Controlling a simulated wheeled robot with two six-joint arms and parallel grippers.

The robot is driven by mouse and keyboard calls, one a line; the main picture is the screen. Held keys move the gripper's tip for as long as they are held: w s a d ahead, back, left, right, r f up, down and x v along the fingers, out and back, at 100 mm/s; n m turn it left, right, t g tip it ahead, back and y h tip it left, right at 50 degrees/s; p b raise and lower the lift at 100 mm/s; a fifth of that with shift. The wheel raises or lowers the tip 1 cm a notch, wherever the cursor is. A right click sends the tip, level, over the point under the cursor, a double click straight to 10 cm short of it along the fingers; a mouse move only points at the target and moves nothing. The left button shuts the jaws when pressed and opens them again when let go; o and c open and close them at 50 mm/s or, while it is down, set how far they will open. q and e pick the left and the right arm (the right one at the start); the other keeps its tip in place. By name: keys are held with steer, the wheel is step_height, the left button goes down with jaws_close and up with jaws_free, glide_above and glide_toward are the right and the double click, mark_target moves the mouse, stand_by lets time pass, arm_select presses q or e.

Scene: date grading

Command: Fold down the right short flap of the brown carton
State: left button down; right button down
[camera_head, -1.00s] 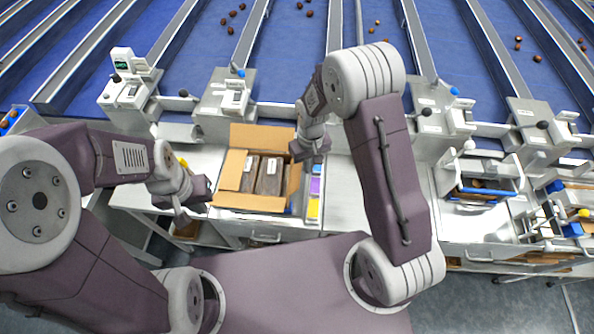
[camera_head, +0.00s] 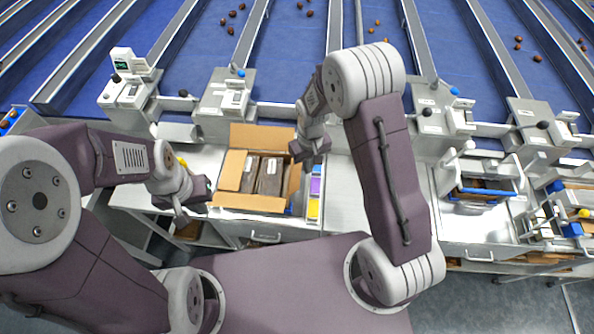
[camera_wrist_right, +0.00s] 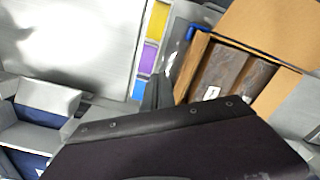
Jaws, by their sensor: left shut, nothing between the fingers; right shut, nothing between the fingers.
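The brown carton (camera_head: 250,203) stands open on the bench in the head view, with dark packs (camera_head: 269,178) inside. The right short flap (camera_head: 294,180) stands roughly upright, partly hidden by my right gripper (camera_head: 309,160). In the right wrist view that flap (camera_wrist_right: 191,66) is seen nearly edge-on, beside the shut, empty right fingers (camera_wrist_right: 158,92); contact cannot be told. My left gripper (camera_head: 196,193) is shut and empty, left of the carton.
Yellow, purple and blue blocks (camera_head: 314,190) sit in a narrow strip just right of the carton. Clear bench (camera_head: 345,195) lies further right. A machine with a blue-edged tray (camera_head: 485,191) stands at the right. Sorting lanes run behind.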

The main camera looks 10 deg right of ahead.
steer(key=shift+a, duration=0.1)
steer(key=shift+w+a+r+p, duration=0.15)
steer(key=shift+w+a, duration=0.1)
steer(key=shift+a, duration=0.65)
steer(key=shift+w+a+p, duration=0.1)
steer(key=shift+w+a, duration=0.2)
steer(key=shift+a, duration=0.65)
steer(key=shift+w+a+r+p, duration=0.15)
steer(key=shift+w+a, duration=0.1)
steer(key=shift+a, duration=0.65)
steer(key=shift+w+a, duration=0.3)
steer(key=shift+a, duration=0.65)
steer(key=shift+w+a, duration=0.25)
steer(key=shift+a, duration=0.65)
